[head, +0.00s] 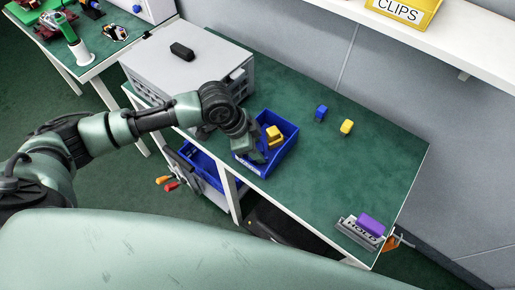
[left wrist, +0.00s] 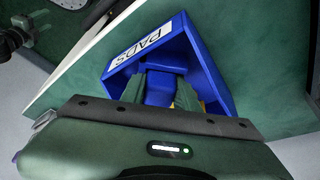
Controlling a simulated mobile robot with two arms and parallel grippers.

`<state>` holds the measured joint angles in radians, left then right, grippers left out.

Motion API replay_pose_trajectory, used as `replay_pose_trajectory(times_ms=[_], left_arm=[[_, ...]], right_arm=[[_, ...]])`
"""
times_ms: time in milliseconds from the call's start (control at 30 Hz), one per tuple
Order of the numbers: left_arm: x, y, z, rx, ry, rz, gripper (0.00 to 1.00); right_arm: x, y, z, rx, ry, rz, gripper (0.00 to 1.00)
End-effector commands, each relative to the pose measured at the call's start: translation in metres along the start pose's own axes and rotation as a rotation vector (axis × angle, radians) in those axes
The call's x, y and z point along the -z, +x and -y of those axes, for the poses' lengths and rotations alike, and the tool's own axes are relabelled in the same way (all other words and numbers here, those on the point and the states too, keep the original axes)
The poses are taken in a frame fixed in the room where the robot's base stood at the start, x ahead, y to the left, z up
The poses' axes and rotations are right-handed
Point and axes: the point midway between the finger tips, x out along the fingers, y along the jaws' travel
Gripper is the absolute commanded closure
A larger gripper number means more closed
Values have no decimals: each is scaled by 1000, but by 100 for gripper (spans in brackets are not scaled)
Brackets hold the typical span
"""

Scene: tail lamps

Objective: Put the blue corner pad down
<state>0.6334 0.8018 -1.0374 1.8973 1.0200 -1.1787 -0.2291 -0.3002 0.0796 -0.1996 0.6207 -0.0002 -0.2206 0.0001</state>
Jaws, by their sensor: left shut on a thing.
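My left gripper (head: 251,153) reaches down into the blue bin (head: 283,155) near the table's front edge. In the left wrist view its two green fingers (left wrist: 160,92) are shut on the blue corner pad (left wrist: 163,87), which is inside or just over the bin, labelled PADS (left wrist: 112,72). I cannot tell whether the pad touches the floor of the bin. In the head view the gripper hides this pad. A dark shape like my right gripper (left wrist: 27,32) shows small at the upper left of the left wrist view.
A yellow pad (head: 273,132) is in the bin. Another blue pad (head: 321,113) and a yellow pad (head: 346,127) stand on the green table behind it. A purple pad (head: 372,224) lies on a grey HOLD tray (head: 357,234). A grey case (head: 180,78) stands left. The table's right middle is clear.

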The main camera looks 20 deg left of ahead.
Motion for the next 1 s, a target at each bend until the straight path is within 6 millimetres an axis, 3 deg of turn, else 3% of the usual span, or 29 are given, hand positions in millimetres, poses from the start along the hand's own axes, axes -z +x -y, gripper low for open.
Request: replay_pose_trajectory(times_ms=[200,233,300,667,767,1000], left_arm=[[-1,3,0,0,-1,1,100],[-1,2,0,0,-1,1,62],[-1,2,0,0,-1,1,48],[0,-1,0,1,0,0,48],[0,-13,1,2,0,1,48],[0,-63,1,4,0,0,48]], right_arm=[[0,0,0,0,0,0,48],[0,0,0,0,0,0,48],[0,0,0,0,0,0,48],[0,0,0,0,0,-1,48],[0,0,0,0,0,-1,48],[0,-1,0,0,0,0,48]])
